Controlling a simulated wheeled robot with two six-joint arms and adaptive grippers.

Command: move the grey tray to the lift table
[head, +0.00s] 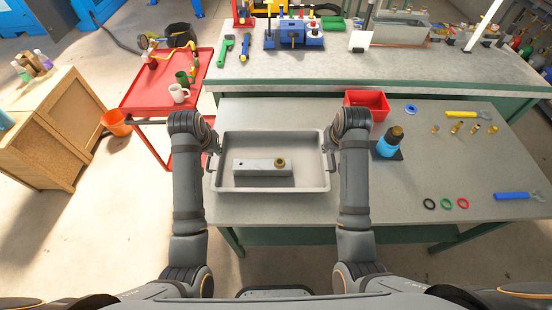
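The grey tray (233,187) is a shallow rectangular pan on the near grey bench, with a handle at its left and right ends. In it lies a grey metal bar (250,168) with a brass-coloured ring (280,163) at the bar's right end. My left gripper (214,147) is at the tray's left end, near that handle. My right gripper (327,146) is at the right end, near the other handle. The fingers are small and partly hidden by my wrists, so I cannot tell whether they hold the handles. I cannot tell which surface is the lift table.
Right of the tray are a red bin (368,103), a blue bottle (389,145), brass fittings, coloured rings and wrenches. A red cart (150,94) with a white mug (179,93) stands left. A wooden cabinet (60,130) and orange bucket (117,122) stand farther left. A cluttered bench is behind.

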